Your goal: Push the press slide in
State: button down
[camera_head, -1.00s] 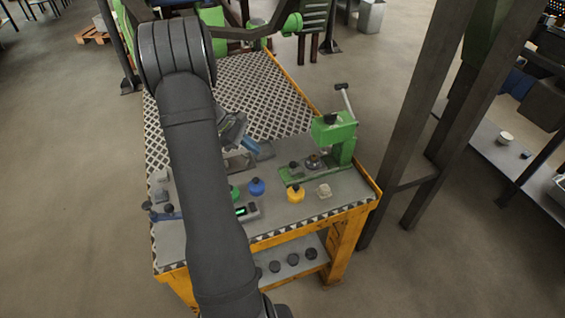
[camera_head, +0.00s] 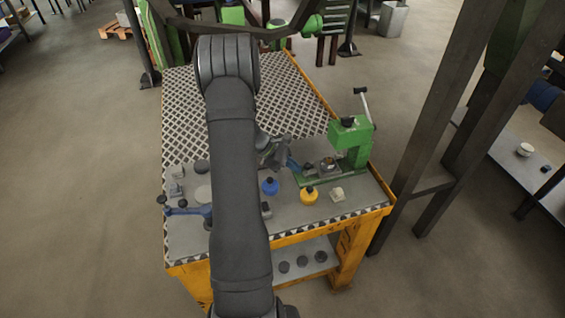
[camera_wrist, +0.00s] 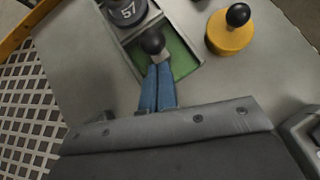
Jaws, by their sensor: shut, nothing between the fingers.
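The green press (camera_head: 350,145) stands at the right of the table, its lever raised. Its slide lies in the green base, with a black ball knob (camera_head: 308,168) on the near left end. The knob (camera_wrist: 152,42) shows large in the wrist view, with a dark round piece marked 57 (camera_wrist: 126,10) beyond it. My gripper (camera_head: 294,165) is shut and empty beside the knob, on its left. In the wrist view its blue fingertips (camera_wrist: 158,66) are right at the knob; I cannot tell whether they touch it.
A yellow knobbed piece (camera_head: 309,195), a blue one (camera_head: 270,186) and a small pale block (camera_head: 337,194) stand in front of the press. The yellow piece also shows in the wrist view (camera_wrist: 230,32). A blue-handled item (camera_head: 188,210) lies at the left. A steel column stands right of the table.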

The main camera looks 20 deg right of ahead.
aim_at(317, 169)
jog(key=shift+s+d, duration=0.2)
jog(key=shift+d, duration=0.25)
jog(key=shift+d, duration=2.1)
jog(key=a, duration=0.1)
jog(key=w+a, duration=0.1)
jog(key=a, duration=0.1)
jog(key=w+a, duration=0.1)
jog(key=shift+a+r, duration=0.1)
jog(key=shift+a, duration=0.25)
jog(key=v, duration=0.9)
jog(key=shift+r, duration=0.3)
jog(key=shift+a, duration=0.15)
